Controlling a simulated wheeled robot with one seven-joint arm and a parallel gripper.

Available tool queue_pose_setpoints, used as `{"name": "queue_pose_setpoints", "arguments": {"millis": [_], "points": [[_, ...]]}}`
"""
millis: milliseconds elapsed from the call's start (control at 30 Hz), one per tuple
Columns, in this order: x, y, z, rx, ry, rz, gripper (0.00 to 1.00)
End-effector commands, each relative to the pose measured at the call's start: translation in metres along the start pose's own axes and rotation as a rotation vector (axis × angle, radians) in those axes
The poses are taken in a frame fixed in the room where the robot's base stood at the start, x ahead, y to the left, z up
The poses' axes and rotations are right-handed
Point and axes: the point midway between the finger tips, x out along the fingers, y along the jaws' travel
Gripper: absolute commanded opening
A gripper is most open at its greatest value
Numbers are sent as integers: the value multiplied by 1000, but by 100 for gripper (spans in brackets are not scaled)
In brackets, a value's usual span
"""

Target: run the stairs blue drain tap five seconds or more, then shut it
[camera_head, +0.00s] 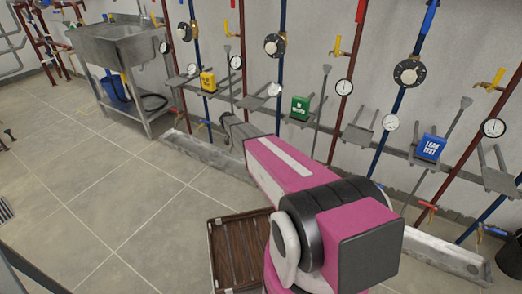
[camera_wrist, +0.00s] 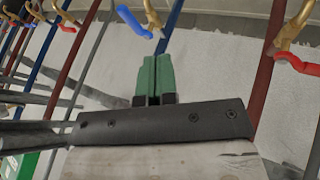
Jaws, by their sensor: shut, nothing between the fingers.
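In the wrist view, a blue-handled drain tap (camera_wrist: 133,20) on a brass body sits on a blue pipe (camera_wrist: 171,22), just beyond my fingertips. My gripper (camera_wrist: 153,62) has green fingers pressed together with nothing between them. The fingers are apart from the tap handle in the picture. No water shows at its outlet. In the head view my arm reaches toward the pipe wall and hides the low part of the pipes behind it. Another blue tap (camera_head: 203,124) shows low on the left, and one more (camera_head: 494,231) at the right. I cannot read a stairs label.
Red-handled taps (camera_wrist: 298,60) flank the blue one. Shelves with a yellow box (camera_head: 207,82), a green box (camera_head: 300,108) and a blue box (camera_head: 430,147) jut out above. A floor gutter (camera_head: 445,251) runs below. A slatted crate (camera_head: 216,262) stands beside my arm.

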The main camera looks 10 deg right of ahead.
Motion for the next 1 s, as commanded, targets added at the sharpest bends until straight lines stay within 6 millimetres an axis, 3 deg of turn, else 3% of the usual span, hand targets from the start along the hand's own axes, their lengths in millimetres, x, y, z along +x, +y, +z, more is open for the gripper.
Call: {"name": "queue_pose_setpoints", "arguments": {"millis": [267,700,1000], "points": [[23,-5,-2,17,7,8,0],[104,-4,-3,15,5,7,0],[118,28,-2,15,6,6,0]]}}
